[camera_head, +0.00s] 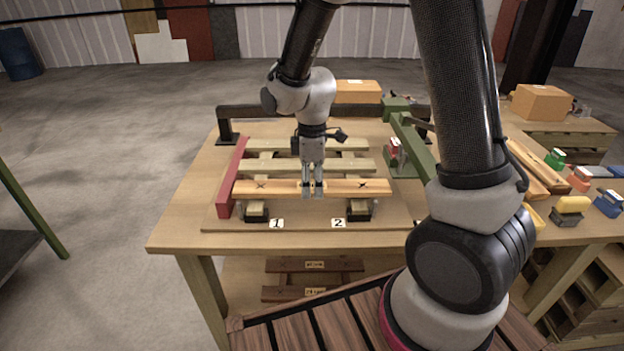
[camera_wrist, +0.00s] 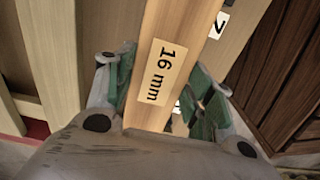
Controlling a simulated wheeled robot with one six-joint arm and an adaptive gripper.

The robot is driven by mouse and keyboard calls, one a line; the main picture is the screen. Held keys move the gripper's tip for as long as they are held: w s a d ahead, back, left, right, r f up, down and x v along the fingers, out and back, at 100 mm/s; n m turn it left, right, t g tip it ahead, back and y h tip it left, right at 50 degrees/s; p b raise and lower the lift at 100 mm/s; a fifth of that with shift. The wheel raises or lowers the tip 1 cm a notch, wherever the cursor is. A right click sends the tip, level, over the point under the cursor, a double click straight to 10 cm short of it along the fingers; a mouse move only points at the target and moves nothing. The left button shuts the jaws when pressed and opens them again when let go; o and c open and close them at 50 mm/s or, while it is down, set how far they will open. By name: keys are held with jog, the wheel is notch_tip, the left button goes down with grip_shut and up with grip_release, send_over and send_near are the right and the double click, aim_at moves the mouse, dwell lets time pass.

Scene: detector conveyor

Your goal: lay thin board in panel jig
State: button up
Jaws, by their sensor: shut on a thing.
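The thin board (camera_head: 346,187) is light wood with dark X marks near its ends. A "16 mm" label shows on it in the wrist view (camera_wrist: 166,50). It lies across the front of the panel jig (camera_head: 228,213), over the black-based supports by labels 1 and 2. My gripper (camera_head: 313,193) is shut on the board near its middle, pointing down, with a green-padded finger on each side in the wrist view (camera_wrist: 160,95). I cannot tell whether the board rests fully on the supports. Its left end is close to the red stop (camera_head: 232,178).
Two paler boards (camera_head: 305,164) lie behind it in the jig. A green clamp arm (camera_head: 413,143) stands at the right, and a dark rail (camera_head: 262,112) runs along the back.

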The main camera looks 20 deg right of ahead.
jog(key=shift+f, duration=0.65)
jog(key=o, duration=1.2)
notch_tip(320, 180, up, 12)
jog(key=s+d+r+m+t, duration=0.1)
jog(key=s+d+r+m, duration=0.2)
jog(key=s+d+m, duration=0.1)
jog(key=s+d+r+m+t, duration=0.2)
jog(key=s+d+r+m, duration=0.2)
jog(key=s, duration=0.4)
jog(key=s+d+r+m+t, duration=0.1)
jog(key=s+d+r+m, duration=0.3)
jog(key=s+d+m, duration=0.2)
jog(key=shift+s+d+r, duration=0.25)
jog(key=shift+s+d, duration=0.2)
jog(key=shift+s, duration=0.05)
